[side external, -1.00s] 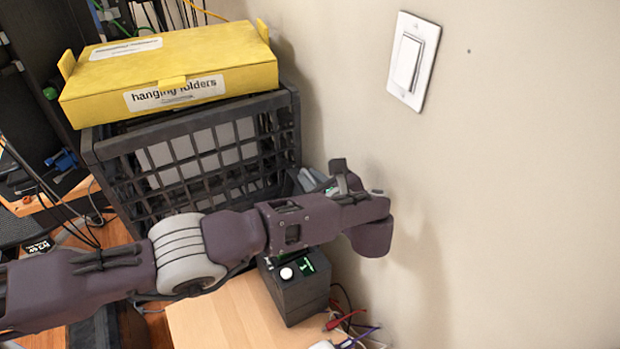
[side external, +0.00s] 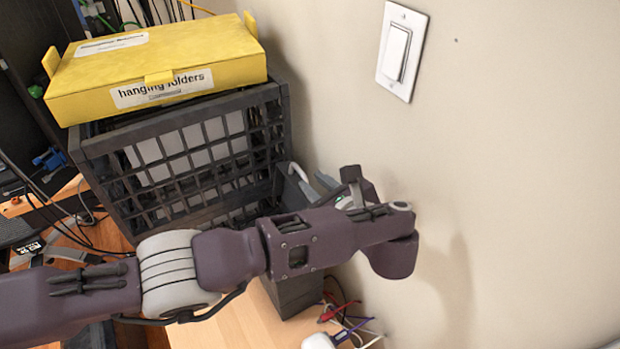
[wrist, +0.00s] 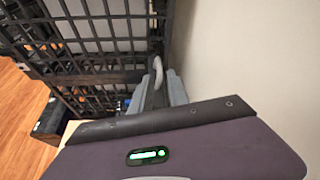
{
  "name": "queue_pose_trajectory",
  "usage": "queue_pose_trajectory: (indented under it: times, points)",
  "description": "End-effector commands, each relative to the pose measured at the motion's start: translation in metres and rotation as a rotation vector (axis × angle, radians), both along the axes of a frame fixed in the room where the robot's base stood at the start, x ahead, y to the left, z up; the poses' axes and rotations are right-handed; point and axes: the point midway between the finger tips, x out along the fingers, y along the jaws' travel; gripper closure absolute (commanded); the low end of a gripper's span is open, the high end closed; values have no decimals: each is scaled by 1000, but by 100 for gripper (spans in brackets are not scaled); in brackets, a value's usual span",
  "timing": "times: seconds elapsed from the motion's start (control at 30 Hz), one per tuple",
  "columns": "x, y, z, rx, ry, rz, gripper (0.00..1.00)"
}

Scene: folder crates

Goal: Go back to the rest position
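My gripper's body, dark purple, shows at the right end of my arm in the side view, close to the wall. Its fingers are not clearly visible there, so I cannot tell whether they are open or shut. In the wrist view a purple body with a lit green indicator fills the bottom. Beyond it, grey-blue pieces (wrist: 176,90) and a light grey loop (wrist: 158,70) show between the crate and the wall. I cannot tell whether anything is held.
A black lattice crate (side external: 180,135) stands beyond my arm, with a yellow hanging-folders box (side external: 155,68) on top. The beige wall (side external: 530,180) with a light switch (side external: 402,52) is close on the right. A dark box (side external: 297,297) and coloured cables (side external: 345,318) lie below my arm.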

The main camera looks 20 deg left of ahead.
Motion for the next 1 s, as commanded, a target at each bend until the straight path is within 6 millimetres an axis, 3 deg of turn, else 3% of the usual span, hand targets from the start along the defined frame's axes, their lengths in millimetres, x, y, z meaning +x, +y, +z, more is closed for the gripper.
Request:
queue_pose_trajectory:
  times: [0.4,0.5,0.57,0.63,0.77,0.87,1.0]
  points:
    - [1,0,1,-1,-1,1,79]
    - [10,14,17,-50,2,48,79]
    - [22,37,41,-135,6,124,79]
    - [31,79,80,-285,11,255,79]
    - [16,162,149,-608,-6,513,79]
    - [-23,217,193,-854,-43,704,79]
    - [-106,273,235,-1182,-131,954,79]
